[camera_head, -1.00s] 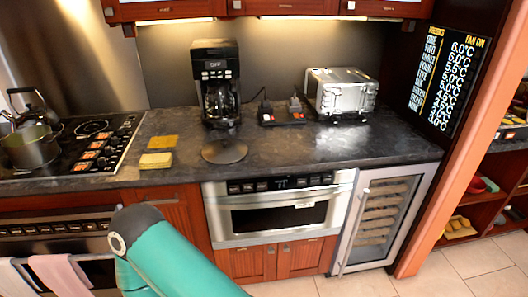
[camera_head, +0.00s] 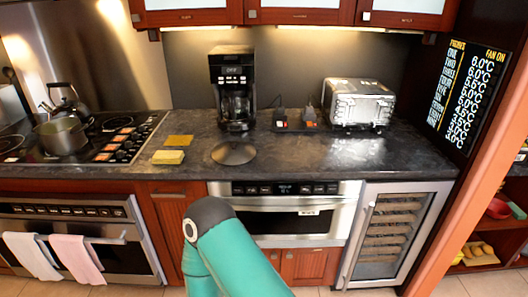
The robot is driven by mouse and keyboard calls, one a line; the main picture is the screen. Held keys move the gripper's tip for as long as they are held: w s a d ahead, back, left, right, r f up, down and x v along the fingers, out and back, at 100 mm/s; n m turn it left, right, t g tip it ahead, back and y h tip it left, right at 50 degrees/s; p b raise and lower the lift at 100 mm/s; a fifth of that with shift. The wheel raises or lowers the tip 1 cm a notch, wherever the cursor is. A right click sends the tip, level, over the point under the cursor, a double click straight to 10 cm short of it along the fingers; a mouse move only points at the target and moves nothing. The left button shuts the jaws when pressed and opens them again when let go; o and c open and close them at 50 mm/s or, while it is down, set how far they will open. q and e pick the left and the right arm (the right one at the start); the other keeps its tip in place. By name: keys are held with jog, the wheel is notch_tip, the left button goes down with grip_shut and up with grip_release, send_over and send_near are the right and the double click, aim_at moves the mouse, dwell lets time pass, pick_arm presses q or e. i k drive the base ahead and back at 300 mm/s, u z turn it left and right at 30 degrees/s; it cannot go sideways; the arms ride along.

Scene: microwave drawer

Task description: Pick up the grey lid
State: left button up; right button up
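The grey lid (camera_head: 234,153) is a round, dark grey disc lying flat on the dark countertop (camera_head: 320,155). It sits in front of the black coffee maker and above the microwave drawer, near the counter's front edge. A green arm link of mine with a dark grey joint rises from the bottom of the picture, in front of the microwave drawer and below the lid. It is apart from the lid in the picture. Neither gripper shows in the view.
Behind the lid stands the coffee maker (camera_head: 232,90). Yellow sponges (camera_head: 169,157) lie left of it. A toaster (camera_head: 358,103) stands at right, a stove with a pot (camera_head: 61,136) and kettle (camera_head: 65,100) at left. The microwave drawer (camera_head: 297,224) is shut. Counter right of the lid is clear.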

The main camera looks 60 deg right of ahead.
aim_at(233, 153)
jog(key=z, duration=0.1)
jog(key=i, duration=0.15)
jog(key=z, duration=1.35)
jog(key=i, duration=0.9)
jog(key=u, duration=0.15)
jog(key=k, duration=0.8)
jog(key=z, duration=0.25)
jog(key=i, duration=0.8)
jog(key=u, duration=0.15)
